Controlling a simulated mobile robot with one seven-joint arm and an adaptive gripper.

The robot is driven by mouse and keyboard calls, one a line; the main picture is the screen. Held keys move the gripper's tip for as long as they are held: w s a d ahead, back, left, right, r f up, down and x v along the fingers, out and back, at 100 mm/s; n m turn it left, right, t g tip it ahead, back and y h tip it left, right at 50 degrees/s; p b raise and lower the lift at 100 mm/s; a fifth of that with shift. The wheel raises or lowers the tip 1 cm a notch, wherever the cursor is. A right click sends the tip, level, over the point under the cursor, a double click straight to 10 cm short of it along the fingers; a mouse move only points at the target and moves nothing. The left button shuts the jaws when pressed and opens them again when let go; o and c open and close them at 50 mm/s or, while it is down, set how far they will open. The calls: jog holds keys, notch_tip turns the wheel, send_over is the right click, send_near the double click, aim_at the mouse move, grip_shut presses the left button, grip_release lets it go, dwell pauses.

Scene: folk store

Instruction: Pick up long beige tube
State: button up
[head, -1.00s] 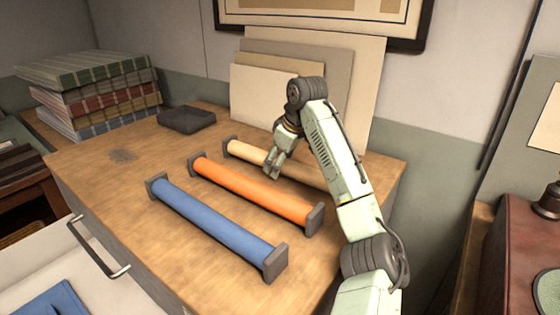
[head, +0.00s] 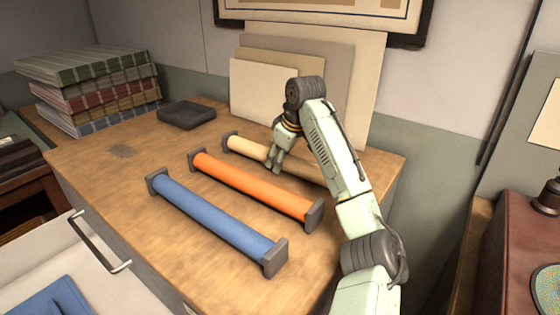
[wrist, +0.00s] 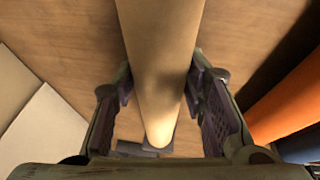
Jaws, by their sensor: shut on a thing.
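The long beige tube (head: 247,148) lies at the back of the wooden desk, with a dark square end piece at its left end. My arm hides part of its right side. My gripper (head: 273,166) is down at the tube's middle, with its fingers on both sides of it. In the wrist view the beige tube (wrist: 160,65) runs between the two finger pads, and my gripper (wrist: 160,112) is shut on it. The tube appears to be still at desk level.
An orange tube (head: 250,187) and a blue tube (head: 212,220) lie in front, roughly parallel. A dark tray (head: 187,114) and stacked books (head: 90,90) are at the back left. Flat boards (head: 280,90) lean on the wall behind. Bare desk (head: 120,180) lies at left.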

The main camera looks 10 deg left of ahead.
jog(key=c, duration=0.4)
jog(key=shift+o, duration=0.2)
jog(key=shift+r, duration=0.1)
